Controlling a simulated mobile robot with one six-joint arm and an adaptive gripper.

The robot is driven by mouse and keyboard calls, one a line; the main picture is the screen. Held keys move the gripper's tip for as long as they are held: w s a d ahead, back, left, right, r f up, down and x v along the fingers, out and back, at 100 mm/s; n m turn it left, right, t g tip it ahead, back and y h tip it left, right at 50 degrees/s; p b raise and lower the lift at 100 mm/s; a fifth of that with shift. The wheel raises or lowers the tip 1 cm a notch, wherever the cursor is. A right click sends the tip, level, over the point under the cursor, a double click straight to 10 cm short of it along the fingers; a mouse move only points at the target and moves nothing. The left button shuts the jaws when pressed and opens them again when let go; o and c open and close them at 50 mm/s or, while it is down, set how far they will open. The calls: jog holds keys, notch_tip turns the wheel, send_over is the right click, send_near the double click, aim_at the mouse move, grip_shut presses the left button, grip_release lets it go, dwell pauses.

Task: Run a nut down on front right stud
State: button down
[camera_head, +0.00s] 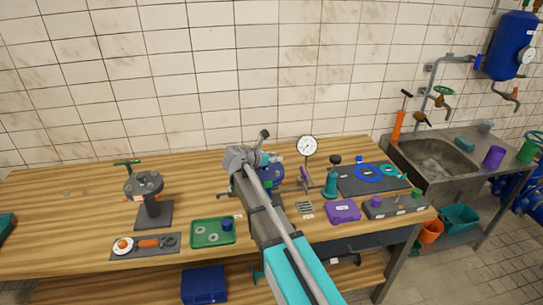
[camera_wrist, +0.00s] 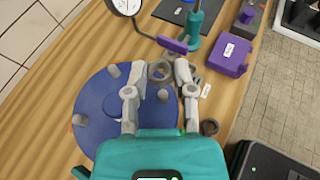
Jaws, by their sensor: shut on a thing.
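In the wrist view my gripper (camera_wrist: 160,78) is shut on a dark grey nut (camera_wrist: 160,69), held between its two fingertips. The nut's hole is visible. It appears above the edge of a round blue flange (camera_wrist: 108,138). Several short grey studs stand on the flange; one stud (camera_wrist: 163,96) shows between the fingers, just below the nut in the picture. I cannot tell whether the nut touches any stud. My teal gripper body hides the flange's near part. In the head view the blue flange (camera_head: 277,172) is mostly hidden behind my arm.
Another dark nut (camera_wrist: 209,127) lies on the wood beside the flange. A pressure gauge (camera_head: 307,146), a teal stand (camera_head: 331,182) and a purple box (camera_head: 342,211) stand to the right. A green tray (camera_head: 205,241) and a grey flange stand (camera_head: 152,206) are left.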

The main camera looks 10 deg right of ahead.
aim_at(275, 177)
jog(key=shift+f+b, duration=0.35)
jog(key=shift+f, duration=0.05)
jog(key=shift+f+b, duration=2.45)
jog(key=shift+s+f+b, duration=0.1)
jog(key=shift+f+b, duration=0.25)
jog(key=shift+b, duration=0.05)
